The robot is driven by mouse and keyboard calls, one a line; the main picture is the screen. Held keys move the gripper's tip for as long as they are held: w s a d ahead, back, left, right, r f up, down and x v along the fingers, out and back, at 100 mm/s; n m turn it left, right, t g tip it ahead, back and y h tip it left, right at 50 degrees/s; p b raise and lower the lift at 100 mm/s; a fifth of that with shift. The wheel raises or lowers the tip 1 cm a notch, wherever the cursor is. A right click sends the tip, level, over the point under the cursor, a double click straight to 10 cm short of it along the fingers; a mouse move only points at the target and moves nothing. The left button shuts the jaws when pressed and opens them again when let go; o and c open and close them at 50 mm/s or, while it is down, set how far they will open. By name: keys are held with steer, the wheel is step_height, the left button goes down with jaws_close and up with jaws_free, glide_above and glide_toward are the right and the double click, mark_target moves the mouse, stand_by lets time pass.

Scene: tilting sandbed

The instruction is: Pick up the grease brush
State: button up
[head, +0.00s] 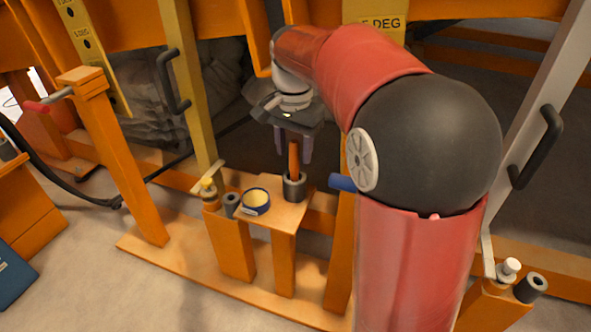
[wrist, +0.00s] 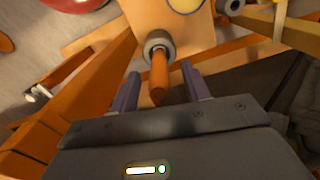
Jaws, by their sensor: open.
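The grease brush (head: 294,157) shows as an orange-brown handle standing upright in a dark grey cup (head: 294,188) on a small wooden shelf. Its lower end is hidden inside the cup. In the wrist view the handle (wrist: 159,74) points up toward me from the cup (wrist: 158,44). My gripper (head: 293,150) is above the shelf with its fingers pointing down. In the wrist view its two purple-grey fingers (wrist: 161,84) are apart, with the handle's upper end between them. I see gaps at both sides of the handle, so the gripper is open and empty.
On the shelf (head: 270,208), a round tin with pale yellow contents (head: 256,199) stands left of the cup. A small grey cylinder (head: 231,204) is farther left.

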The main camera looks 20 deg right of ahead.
steer(key=shift+f, duration=0.85)
steer(key=shift+c, duration=0.5)
jaws_close()
steer(key=shift+r, duration=0.1)
